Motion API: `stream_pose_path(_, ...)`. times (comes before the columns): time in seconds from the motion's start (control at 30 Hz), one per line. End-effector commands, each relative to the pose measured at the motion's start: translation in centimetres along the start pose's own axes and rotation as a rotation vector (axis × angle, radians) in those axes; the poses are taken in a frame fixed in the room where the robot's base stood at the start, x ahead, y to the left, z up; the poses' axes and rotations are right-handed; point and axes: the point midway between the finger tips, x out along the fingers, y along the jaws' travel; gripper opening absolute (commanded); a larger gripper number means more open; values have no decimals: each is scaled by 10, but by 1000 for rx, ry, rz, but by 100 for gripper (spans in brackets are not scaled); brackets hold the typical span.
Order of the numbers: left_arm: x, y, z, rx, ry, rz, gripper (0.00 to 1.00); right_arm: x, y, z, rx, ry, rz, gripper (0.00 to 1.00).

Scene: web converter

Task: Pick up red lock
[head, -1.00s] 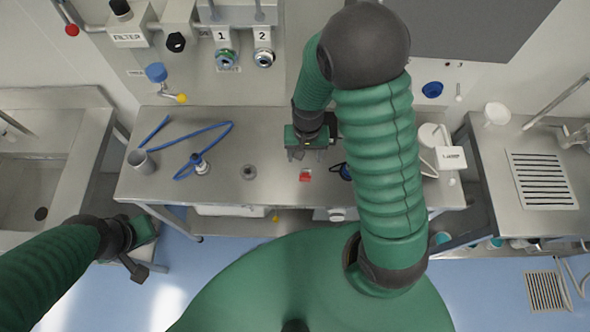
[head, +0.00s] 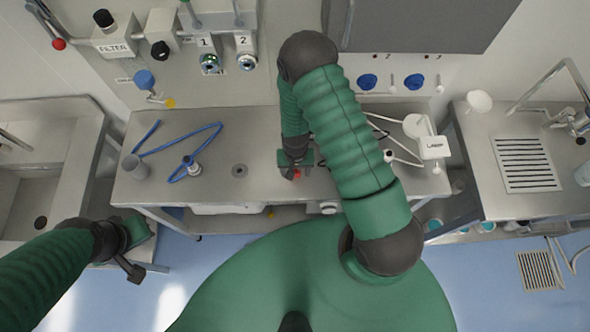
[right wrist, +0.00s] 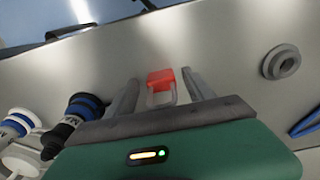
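The red lock (right wrist: 161,78) lies on the steel table, its red body away from me and its metal shackle toward my gripper in the right wrist view. In the head view only a bit of the red lock (head: 297,174) shows beside my right gripper (head: 292,172). In the right wrist view my right gripper (right wrist: 160,97) is open, with one finger on each side of the lock. I cannot tell if the fingers touch it. My left gripper (head: 136,262) is at the lower left, off the table; its fingers are too unclear to judge.
A white box labelled laser (head: 433,147) is at the table's right.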

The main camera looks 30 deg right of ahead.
Motion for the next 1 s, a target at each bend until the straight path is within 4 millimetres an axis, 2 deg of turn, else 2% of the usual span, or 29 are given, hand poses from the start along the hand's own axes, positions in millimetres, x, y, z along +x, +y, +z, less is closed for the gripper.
stream_pose_path(0.07,0,0,0,0,0,0,0,0,-1,0,-1,1,1,53)
stream_pose_path(0.47,0,0,0,0,0,0,0,-1,-1,2,-1,2,1,0)
stream_pose_path(1.0,3,0,1,0,0,0,0,-4,-1,0,-1,2,0,0)
